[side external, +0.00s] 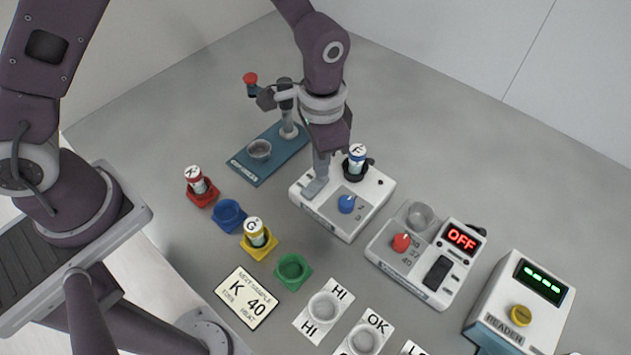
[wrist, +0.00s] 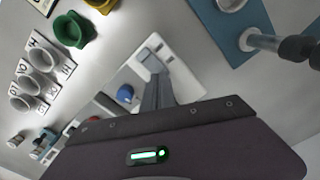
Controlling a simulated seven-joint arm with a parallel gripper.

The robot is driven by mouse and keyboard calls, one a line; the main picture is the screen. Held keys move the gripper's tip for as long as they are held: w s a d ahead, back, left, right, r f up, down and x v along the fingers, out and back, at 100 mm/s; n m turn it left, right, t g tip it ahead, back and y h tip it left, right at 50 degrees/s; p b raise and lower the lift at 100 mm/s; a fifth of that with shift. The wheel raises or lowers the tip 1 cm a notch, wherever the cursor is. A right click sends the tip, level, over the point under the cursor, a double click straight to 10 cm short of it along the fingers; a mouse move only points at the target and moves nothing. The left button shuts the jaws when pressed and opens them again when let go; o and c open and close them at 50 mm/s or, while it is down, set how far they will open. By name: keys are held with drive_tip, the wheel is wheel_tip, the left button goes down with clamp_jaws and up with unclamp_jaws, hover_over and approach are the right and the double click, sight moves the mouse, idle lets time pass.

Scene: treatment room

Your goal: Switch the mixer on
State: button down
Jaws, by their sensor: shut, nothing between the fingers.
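The mixer (side external: 371,203) appears to be the white box with a blue knob (side external: 346,204) and a vial labelled F (side external: 356,158) standing in its black holder. A grey switch-like plate (side external: 315,188) lies on its left part. My gripper (side external: 320,178) is shut and empty, pointing down at this plate. Its tips are at or just above the plate; I cannot tell whether they touch. In the wrist view, the shut fingers (wrist: 156,78) reach toward the plate (wrist: 151,62), beside the blue knob (wrist: 125,93). The fingers hide part of the mixer top.
A heater (side external: 415,270) with a red knob shows OFF. A reader (side external: 540,300) stands at the right. A blue-based stand (side external: 245,166) is behind left. Coloured holders, including a green one (side external: 293,271), and a label card (side external: 246,297) lie in front.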

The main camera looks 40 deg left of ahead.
drive_tip(key=shift+f, duration=0.95)
idle(0.6)
drive_tip(key=shift+r, duration=3.5)
drive_tip(key=s+a+r+n+t, duration=0.25)
drive_tip(key=a+r, duration=0.25)
drive_tip(key=r, duration=0.5)
drive_tip(key=s+a+r+n+t, duration=0.1)
drive_tip(key=s+a+r, duration=0.3)
drive_tip(key=s, duration=0.4)
drive_tip(key=s+a+r+n+t, duration=0.2)
drive_tip(key=s+a+r, duration=0.2)
drive_tip(key=s, duration=0.4)
drive_tip(key=shift+s+a+r, duration=0.25)
drive_tip(key=shift+s+a, duration=0.05)
drive_tip(key=shift+a, duration=0.15)
